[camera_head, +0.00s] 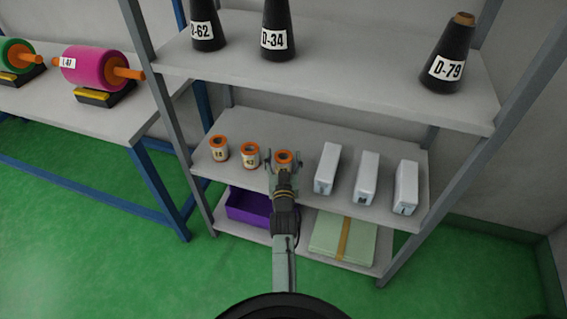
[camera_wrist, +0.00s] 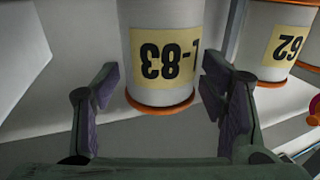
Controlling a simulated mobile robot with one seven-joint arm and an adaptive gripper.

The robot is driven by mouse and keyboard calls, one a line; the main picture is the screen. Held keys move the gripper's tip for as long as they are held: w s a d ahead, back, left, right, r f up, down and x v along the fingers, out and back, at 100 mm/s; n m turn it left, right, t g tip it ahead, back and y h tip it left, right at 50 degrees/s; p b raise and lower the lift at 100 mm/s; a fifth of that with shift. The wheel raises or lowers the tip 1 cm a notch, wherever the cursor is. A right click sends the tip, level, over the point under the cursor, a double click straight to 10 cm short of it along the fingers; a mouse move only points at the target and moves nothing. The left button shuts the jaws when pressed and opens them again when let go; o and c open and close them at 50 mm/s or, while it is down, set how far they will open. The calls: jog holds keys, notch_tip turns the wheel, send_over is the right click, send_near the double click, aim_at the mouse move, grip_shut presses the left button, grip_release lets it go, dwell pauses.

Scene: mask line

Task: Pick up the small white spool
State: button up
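Three small white spools with orange rims stand upright in a row on the middle shelf: a left one (camera_head: 219,150), a middle one (camera_head: 250,157) and a right one (camera_head: 284,158). My gripper (camera_head: 285,175) is in front of the right spool, which it partly hides. In the wrist view, my gripper (camera_wrist: 160,88) is open, with one finger on each side of a spool (camera_wrist: 163,25) bearing an upside-down label that seems to end in 83. Gaps show between both fingers and the spool. A neighbouring spool (camera_wrist: 281,15) shows at the right.
Several white boxes (camera_head: 367,180) stand right of the spools on the middle shelf (camera_head: 250,190). Black cones (camera_head: 448,58) stand on the shelf above. A purple bin (camera_head: 248,207) and a pale green stack (camera_head: 342,238) lie below. A table (camera_head: 130,112) with coloured rolls is at left.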

jog(key=c, duration=1.1)
jog(key=shift+r, duration=0.1)
